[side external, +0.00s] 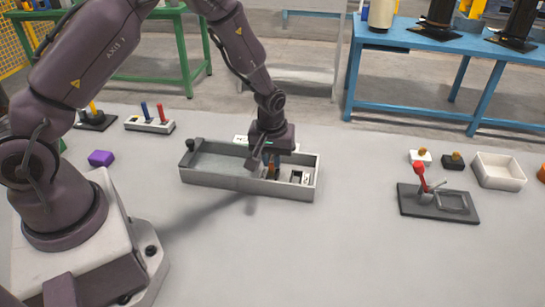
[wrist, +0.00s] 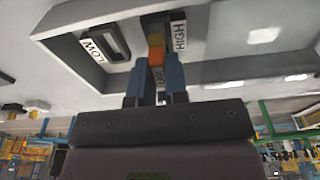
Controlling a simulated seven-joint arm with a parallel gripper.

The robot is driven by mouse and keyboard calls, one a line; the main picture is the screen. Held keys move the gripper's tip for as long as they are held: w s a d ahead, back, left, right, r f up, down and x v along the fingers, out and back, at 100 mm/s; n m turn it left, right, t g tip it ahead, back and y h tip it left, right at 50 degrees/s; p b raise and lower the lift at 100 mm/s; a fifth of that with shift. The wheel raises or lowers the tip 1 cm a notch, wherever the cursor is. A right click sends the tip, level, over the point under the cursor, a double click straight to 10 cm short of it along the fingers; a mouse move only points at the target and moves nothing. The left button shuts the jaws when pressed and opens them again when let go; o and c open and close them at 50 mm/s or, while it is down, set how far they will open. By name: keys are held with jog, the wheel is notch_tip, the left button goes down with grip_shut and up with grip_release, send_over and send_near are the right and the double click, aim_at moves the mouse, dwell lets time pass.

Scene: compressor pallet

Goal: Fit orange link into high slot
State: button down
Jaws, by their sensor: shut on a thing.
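The orange link (wrist: 156,56) is held between the blue fingers of my gripper (wrist: 157,72) in the wrist view. Its far end overlaps the dark high slot (wrist: 153,22), beside the HIGH label (wrist: 179,34). I cannot tell whether the link has entered the slot or sits just above it. The low slot (wrist: 101,40), with its LOW label (wrist: 93,49), lies to the left and looks empty. In the side view, my gripper (side external: 268,170) points down inside the long grey tray (side external: 225,184), which holds the slots. The fingers largely hide the link there.
The tray's left part is open and empty. A dark plate with a red lever (side external: 420,178) and a white bin (side external: 499,170) stand at right. A purple block (side external: 101,158) and a peg stand (side external: 150,125) are at left. The table front is clear.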

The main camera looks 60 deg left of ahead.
aim_at(271, 163)
jog(key=shift+f, duration=1.35)
jog(key=c, duration=1.1)
grip_release()
jog(key=shift+o, duration=0.2)
notch_tip(271, 163, up, 13)
jog(key=s+d, duration=0.1)
jog(key=shift+s+f, duration=0.1)
